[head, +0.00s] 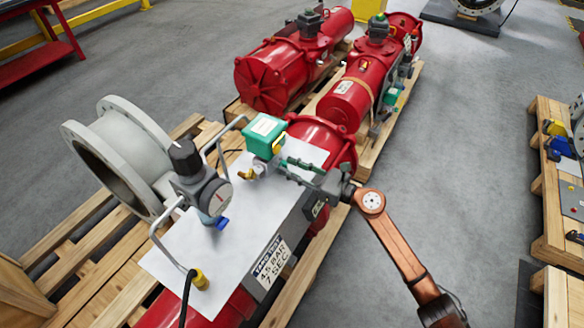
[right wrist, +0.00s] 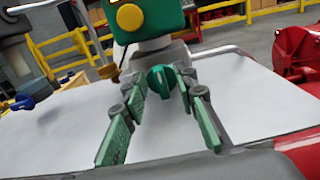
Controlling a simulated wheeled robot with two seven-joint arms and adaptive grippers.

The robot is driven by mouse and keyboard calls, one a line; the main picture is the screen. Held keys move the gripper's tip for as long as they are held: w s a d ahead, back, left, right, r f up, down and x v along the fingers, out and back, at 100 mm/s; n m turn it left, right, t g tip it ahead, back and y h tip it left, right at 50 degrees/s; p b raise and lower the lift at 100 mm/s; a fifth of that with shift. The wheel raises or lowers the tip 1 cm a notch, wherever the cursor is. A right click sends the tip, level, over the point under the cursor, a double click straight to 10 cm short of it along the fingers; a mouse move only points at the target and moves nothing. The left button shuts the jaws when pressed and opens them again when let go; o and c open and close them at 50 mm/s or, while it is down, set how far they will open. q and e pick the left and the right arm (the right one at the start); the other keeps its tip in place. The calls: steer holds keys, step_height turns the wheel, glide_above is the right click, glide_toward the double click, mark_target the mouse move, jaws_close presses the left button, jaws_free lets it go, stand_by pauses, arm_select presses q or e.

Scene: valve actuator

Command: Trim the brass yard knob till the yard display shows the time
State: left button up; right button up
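A green box (head: 265,135) stands on a white plate, with a pale top face whose reading is too small to make out. A small brass fitting (head: 246,174) sits low at its left; a brass-coloured part (right wrist: 108,71) also shows left of the box's stem in the right wrist view. A yellow round part (right wrist: 130,17) is on the box's face. My right gripper (head: 288,167) is open in front of the box. In the right wrist view its green finger pads (right wrist: 162,88) stand either side of a teal knob (right wrist: 158,76), apart from it. My left gripper is out of view.
A regulator with a dark cap (head: 184,155) and a gauge (head: 221,197) stands left on the plate (head: 240,225). A label (head: 270,262) reads 4.5 bar, 7 sec. Bent grey tubes rise beside it. Red actuators (head: 290,70) lie behind on pallets.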

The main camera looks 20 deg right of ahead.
jaws_close()
stand_by(0.5)
